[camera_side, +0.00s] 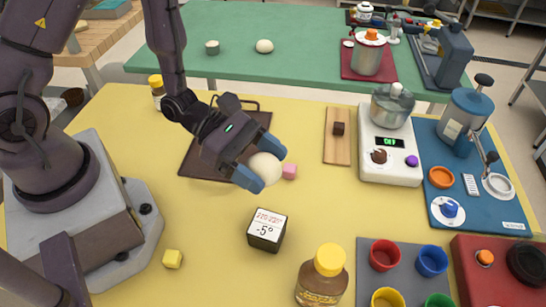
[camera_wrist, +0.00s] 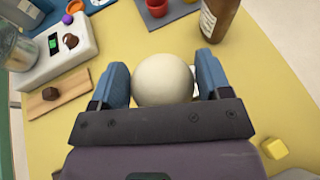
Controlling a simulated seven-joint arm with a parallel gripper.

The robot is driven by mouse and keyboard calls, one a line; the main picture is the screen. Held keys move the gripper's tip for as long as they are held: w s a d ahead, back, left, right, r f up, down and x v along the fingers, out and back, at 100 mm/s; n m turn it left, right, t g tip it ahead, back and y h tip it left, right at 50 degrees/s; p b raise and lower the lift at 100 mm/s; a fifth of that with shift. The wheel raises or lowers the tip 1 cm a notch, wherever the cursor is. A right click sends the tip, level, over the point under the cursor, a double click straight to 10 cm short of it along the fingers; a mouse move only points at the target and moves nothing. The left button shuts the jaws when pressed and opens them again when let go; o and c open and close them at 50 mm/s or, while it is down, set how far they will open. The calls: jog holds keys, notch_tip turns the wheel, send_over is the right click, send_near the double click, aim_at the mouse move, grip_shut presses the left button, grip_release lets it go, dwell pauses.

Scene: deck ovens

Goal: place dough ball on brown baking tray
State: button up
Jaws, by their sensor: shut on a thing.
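The dough ball (camera_side: 265,171) is round and cream-white. My gripper (camera_side: 266,170) is shut on it, with one blue finger on each side, and holds it up in the air. In the wrist view the dough ball (camera_wrist: 163,80) sits between the blue fingers of my gripper (camera_wrist: 163,84). The brown baking tray (camera_side: 200,160) lies flat on the yellow table, left of and behind the ball in the side view. My gripper and wrist cover part of the tray.
A pink cube (camera_side: 289,171) is close to the tray's right side. A yellow cube (camera_side: 172,258) lies front left. A wooden board (camera_side: 337,145) and white scale (camera_side: 389,155) stand right.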

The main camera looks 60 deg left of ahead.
jog(key=w+a+f+n+t+y, duration=0.1)
jog(key=a+f+n+t+y, duration=0.1)
jog(key=a, duration=0.5)
jog(key=w+a+f+n+t+y, duration=0.2)
jog(key=a+f+n, duration=0.1)
jog(key=a, duration=0.5)
jog(key=w+a+f+n+t+y, duration=0.1)
jog(key=a+f+n+t+y, duration=0.1)
jog(key=a, duration=0.5)
jog(key=shift+w+a+f+n+t+y, duration=0.3)
jog(key=shift+w+f+n+y, duration=0.15)
jog(key=shift+n, duration=0.25)
jog(key=shift+f, duration=2.15)
jog(key=shift+f, duration=0.15)
jog(key=o, duration=0.9)
